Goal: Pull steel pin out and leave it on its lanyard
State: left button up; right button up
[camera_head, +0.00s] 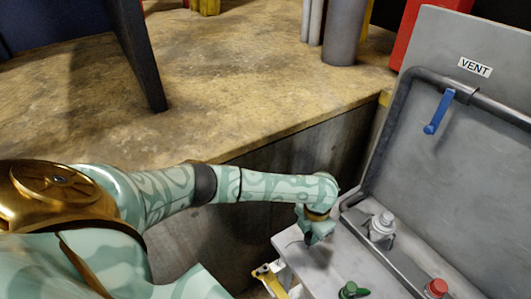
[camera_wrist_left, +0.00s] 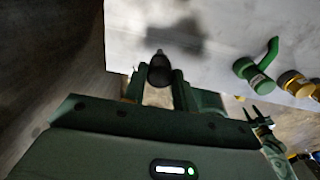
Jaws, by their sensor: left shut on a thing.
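My left gripper (camera_head: 316,236) reaches down to the edge of a pale grey bench top in the head view. In the left wrist view its two green fingers (camera_wrist_left: 159,88) are shut on a dark rounded piece with a small metallic tip (camera_wrist_left: 160,70), which looks like the pin's grip. The fingers hide part of it, and I cannot tell how far the pin is in or out. The lanyard cannot be made out. A small green, two-pronged part at the lower right of the wrist view looks like my right gripper (camera_wrist_left: 262,122); its opening is unclear.
A green lever (camera_head: 350,290) and a red knob (camera_head: 436,288) stand on the bench. A white-capped fitting (camera_head: 382,222) stands further back. Behind is a grey panel with a blue handle (camera_head: 438,112) and a VENT label (camera_head: 475,67). A yellow-and-white part (camera_head: 268,279) sits by the bench edge.

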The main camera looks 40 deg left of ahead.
dwell(0.4)
pick_arm(q)
jog(key=shift+d+f, duration=0.1)
jog(key=shift+f, duration=0.35)
jog(key=o, duration=1.1)
jog(key=shift+r, duration=0.1)
notch_tip(320, 180, up, 16)
jog(key=p, duration=0.3)
jog(key=shift+r, duration=0.1)
